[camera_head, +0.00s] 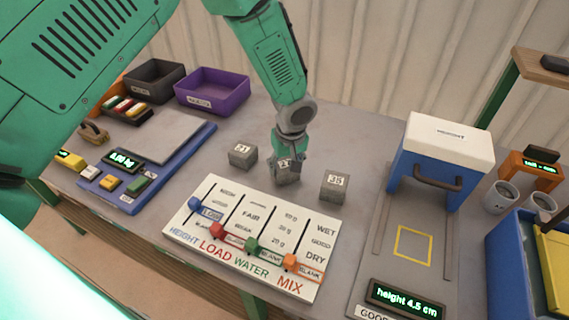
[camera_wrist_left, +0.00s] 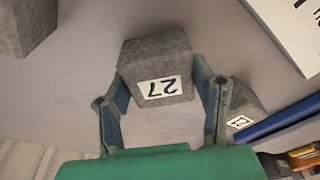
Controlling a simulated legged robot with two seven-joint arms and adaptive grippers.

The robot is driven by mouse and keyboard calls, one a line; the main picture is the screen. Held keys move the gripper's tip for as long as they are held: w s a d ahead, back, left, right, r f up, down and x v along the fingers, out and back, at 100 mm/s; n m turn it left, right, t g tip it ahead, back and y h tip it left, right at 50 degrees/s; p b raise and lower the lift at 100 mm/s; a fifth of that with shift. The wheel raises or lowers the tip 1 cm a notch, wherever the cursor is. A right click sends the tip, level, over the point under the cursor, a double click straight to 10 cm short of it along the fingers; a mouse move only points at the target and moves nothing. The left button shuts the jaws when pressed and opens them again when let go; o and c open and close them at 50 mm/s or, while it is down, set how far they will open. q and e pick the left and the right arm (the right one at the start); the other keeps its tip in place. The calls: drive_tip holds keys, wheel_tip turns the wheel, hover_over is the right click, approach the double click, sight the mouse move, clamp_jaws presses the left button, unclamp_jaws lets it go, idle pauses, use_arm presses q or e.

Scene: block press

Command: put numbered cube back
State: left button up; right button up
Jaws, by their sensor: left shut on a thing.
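My left gripper (camera_head: 287,164) is shut on the grey cube numbered 27 (camera_head: 287,177), in the middle of the row behind the slider board. In the left wrist view the cube (camera_wrist_left: 158,68) sits between the two fingers (camera_wrist_left: 160,82), its number face showing. It is at or close to the table; I cannot tell if it touches. A second grey cube (camera_head: 242,156), apparently marked 21, stands to its left, and shows at the right in the wrist view (camera_wrist_left: 243,112). A third cube, marked 35 (camera_head: 334,187), stands to its right. My right gripper is not in view.
A white slider board (camera_head: 232,262) lies in front of the cubes. A blue scale (camera_head: 192,147) is at left, with black (camera_head: 152,82) and purple (camera_head: 212,91) bins behind. A blue-and-white press (camera_head: 447,143) and a yellow-outlined square (camera_head: 413,243) are at right. Table behind the cubes is clear.

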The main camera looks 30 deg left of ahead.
sight(285, 167)
use_arm(q)
drive_tip(key=shift+w+d, duration=0.15)
drive_tip(key=shift+d, duration=0.2)
drive_tip(key=shift+a+f, duration=0.2)
drive_tip(key=shift+a, duration=0.15)
drive_tip(key=o, duration=1.7)
drive_tip(key=shift+a, duration=0.35)
drive_tip(key=shift+c, duration=0.2)
drive_tip(key=shift+a+f, duration=0.15)
drive_tip(key=shift+a, duration=0.2)
drive_tip(key=shift+d, duration=0.2)
drive_tip(key=r, duration=0.2)
drive_tip(key=d+r, duration=0.1)
drive_tip(key=r, duration=0.1)
drive_tip(key=d+r, duration=0.1)
drive_tip(key=shift+s+r, duration=0.25)
drive_tip(key=shift+r, duration=0.15)
wheel_tip(285, 167, up, 7)
drive_tip(key=shift+s+d+f, duration=0.15)
drive_tip(key=shift+s+d, duration=0.15)
drive_tip(key=shift+s, duration=0.1)
use_arm(e)
drive_tip(key=shift+d+f, duration=0.25)
use_arm(q)
drive_tip(key=shift+a, duration=0.1)
